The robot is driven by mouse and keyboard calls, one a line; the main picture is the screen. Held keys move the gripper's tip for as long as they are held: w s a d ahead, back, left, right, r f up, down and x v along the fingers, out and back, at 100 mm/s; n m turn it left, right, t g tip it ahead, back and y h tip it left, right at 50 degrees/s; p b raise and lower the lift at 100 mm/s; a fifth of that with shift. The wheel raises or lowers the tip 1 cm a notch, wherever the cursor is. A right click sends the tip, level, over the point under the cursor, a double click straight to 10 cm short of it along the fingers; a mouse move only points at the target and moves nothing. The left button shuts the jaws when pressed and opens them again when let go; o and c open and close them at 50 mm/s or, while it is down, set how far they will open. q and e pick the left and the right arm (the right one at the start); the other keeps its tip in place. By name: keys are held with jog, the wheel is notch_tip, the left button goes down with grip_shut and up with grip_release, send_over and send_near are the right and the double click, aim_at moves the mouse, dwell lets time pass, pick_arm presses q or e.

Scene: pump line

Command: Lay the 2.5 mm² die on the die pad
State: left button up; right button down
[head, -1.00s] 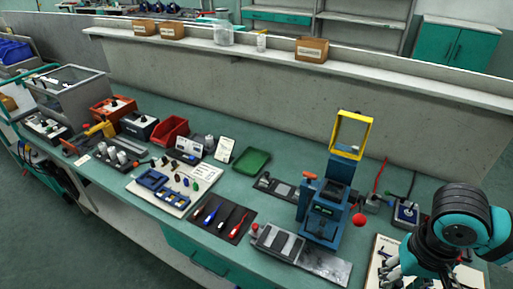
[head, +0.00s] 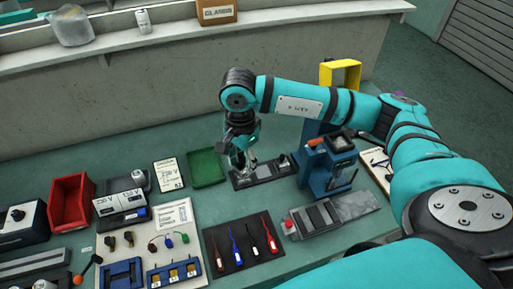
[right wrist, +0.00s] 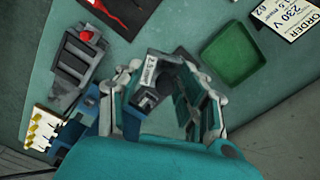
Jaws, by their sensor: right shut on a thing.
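My right gripper (head: 243,164) reaches in from the right in the head view and points down over the left part of the dark die pad (head: 267,178). I cannot tell whether the die touches the pad. Grey pieces show on the pad to the right of the fingers. The blue press (head: 325,165) stands right of the pad. My left gripper is out of view.
A green tray (head: 206,168) lies left of the pad, with an order card (head: 168,175) beside it. A dark mat (head: 228,262) with several coloured tools and a grey slotted block (head: 318,216) lie in front. The press and yellow frame (head: 325,75) stand close to my arm.

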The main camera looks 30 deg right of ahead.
jog(key=shift+w+d+f+m+b, duration=0.5)
jog(key=shift+w+d+f+m, duration=1.05)
jog(key=shift+m, duration=2.3)
jog(key=shift+w+d+f+m+b, duration=0.55)
jog(key=shift+d+f+m, duration=1.4)
jog(key=shift+f+m, duration=1.35)
jog(key=shift+w+d+f+m+b, duration=0.5)
jog(key=shift+w+d+f+m, duration=0.9)
jog(key=shift+m, duration=2.95)
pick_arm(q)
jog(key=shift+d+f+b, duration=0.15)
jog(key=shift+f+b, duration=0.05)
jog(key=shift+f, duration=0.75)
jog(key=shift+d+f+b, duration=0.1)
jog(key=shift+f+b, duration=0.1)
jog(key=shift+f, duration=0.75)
pick_arm(e)
jog(key=shift+s+d+f, duration=0.15)
jog(key=shift+d+f, duration=0.05)
jog(key=shift+f, duration=0.2)
jog(key=shift+s+d+f, duration=0.15)
jog(key=shift+f, duration=0.2)
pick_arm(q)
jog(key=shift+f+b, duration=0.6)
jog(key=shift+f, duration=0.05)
pick_arm(e)
jog(key=shift+f, duration=0.7)
jog(key=c, duration=0.7)
grip_release()
jog(key=shift+o, duration=0.7)
